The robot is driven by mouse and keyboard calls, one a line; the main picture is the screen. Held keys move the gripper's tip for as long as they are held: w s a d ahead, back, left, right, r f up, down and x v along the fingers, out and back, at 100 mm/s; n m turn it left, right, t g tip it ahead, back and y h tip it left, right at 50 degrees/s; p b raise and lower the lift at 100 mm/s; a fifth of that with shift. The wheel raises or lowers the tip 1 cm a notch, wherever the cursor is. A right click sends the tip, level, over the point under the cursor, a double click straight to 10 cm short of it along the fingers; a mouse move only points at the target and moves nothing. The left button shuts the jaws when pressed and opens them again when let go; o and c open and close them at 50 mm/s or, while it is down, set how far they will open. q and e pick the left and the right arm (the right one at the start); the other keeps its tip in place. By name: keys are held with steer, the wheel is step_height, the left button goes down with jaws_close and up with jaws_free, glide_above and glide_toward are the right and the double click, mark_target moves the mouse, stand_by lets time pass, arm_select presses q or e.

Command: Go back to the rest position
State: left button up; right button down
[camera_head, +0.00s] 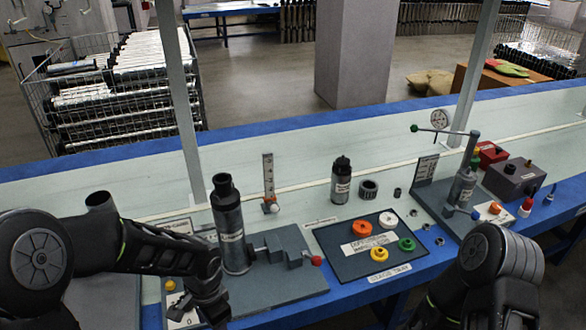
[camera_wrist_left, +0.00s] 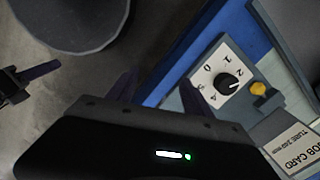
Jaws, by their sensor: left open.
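My left arm (camera_head: 150,250) reaches in from the left over the front left of the bench. Its gripper (camera_head: 208,305) is low beside the dial plate, partly cut off by the bottom edge. In the left wrist view the two dark fingers (camera_wrist_left: 160,88) are spread, with nothing between them. The white dial plate (camera_wrist_left: 222,80) with a black knob and the yellow button (camera_wrist_left: 260,89) lie to the right of the fingers. My right arm (camera_head: 490,270) is folded at the lower right. Its gripper is out of the picture.
A dark upright cylinder (camera_head: 229,225) stands on a grey fixture close to my left gripper. A dark tray (camera_head: 340,258) with coloured caps lies mid-bench. A gauge fixture (camera_head: 440,200) stands at the right. A post (camera_head: 180,90) rises behind the left arm.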

arm_select(q)
steer(key=s+d+f+n+t+h, duration=0.2)
steer(key=d+f+n+h, duration=0.25)
steer(key=d+f, duration=0.4)
steer(key=s+d+f+n+p, duration=0.1)
steer(key=s+f+n, duration=0.2)
steer(key=s, duration=0.3)
steer(key=s+d+f+n+g+p, duration=0.1)
steer(key=s+f+n, duration=0.2)
steer(key=s, duration=0.4)
steer(key=shift+s+d+f, duration=0.15)
steer(key=shift+d+f, duration=0.15)
steer(key=shift+d, duration=0.1)
steer(key=shift+n+h, duration=0.25)
